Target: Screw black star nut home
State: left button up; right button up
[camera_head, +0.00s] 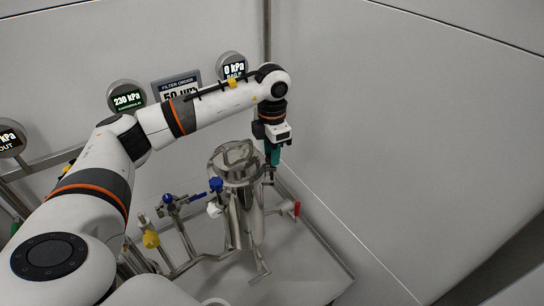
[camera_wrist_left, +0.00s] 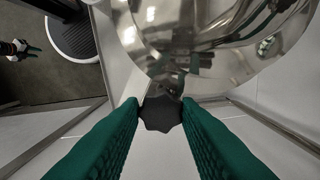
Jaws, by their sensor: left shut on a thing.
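The black star nut (camera_wrist_left: 161,114) shows in the left wrist view between the two green fingertips of my left gripper (camera_wrist_left: 160,112). The fingers touch it on both sides, so the gripper is shut on it. Beside it is the shiny rounded lid of the steel filter vessel (camera_wrist_left: 215,35). In the head view my left gripper (camera_head: 272,155) points down at the right side of the vessel (camera_head: 244,215). The nut is too small and hidden by the gripper to make out there.
Pipes with a blue-handled valve (camera_head: 216,184), a yellow valve (camera_head: 151,239) and a red handle (camera_head: 297,208) surround the vessel. Pressure displays (camera_head: 127,99) and a filter order sign (camera_head: 177,88) are on the wall behind. Bare wall (camera_head: 390,130) lies to the right.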

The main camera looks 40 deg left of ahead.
pick_arm(q)
jog(key=shift+m+b, duration=0.85)
jog(key=shift+m, duration=1.15)
jog(key=shift+r, duration=0.1)
jog(key=o, duration=0.7)
notch_tip(320, 180, up, 12)
jog(key=b, duration=0.1)
